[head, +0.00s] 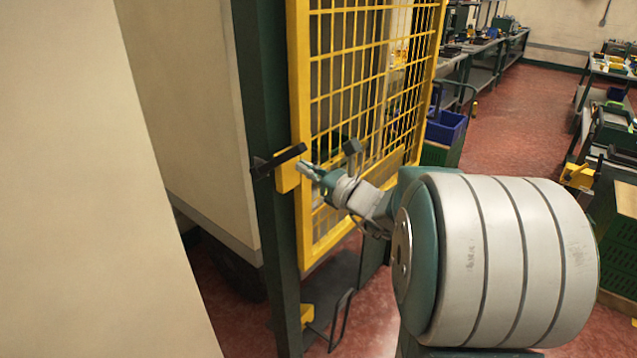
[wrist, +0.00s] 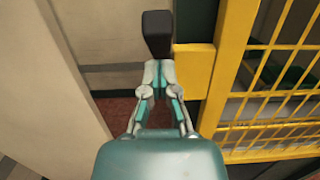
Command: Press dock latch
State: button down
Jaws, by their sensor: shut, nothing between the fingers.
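The latch is a yellow block (head: 286,171) with a black bar handle (head: 280,161), mounted at the edge of the yellow mesh gate (head: 372,85) by a dark green post (head: 268,120). In the wrist view the black handle (wrist: 157,33) stands straight ahead of the fingertips, with the yellow block (wrist: 194,70) to its right. My gripper (head: 306,170) is shut and empty, just right of the latch in the head view. In the wrist view my gripper (wrist: 158,66) points at the handle's lower end. I cannot tell whether they touch.
A pale wall panel (head: 95,200) fills the left side. Blue bins (head: 446,127) stand beyond the gate. Workbenches (head: 490,60) line the back, and more carts with crates are at right. The red floor (head: 520,110) between them is open.

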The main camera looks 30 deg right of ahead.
jog(key=shift+w+a+r, duration=0.1)
jog(key=shift+w+r, duration=0.05)
jog(key=shift+r, duration=0.05)
dwell(0.3)
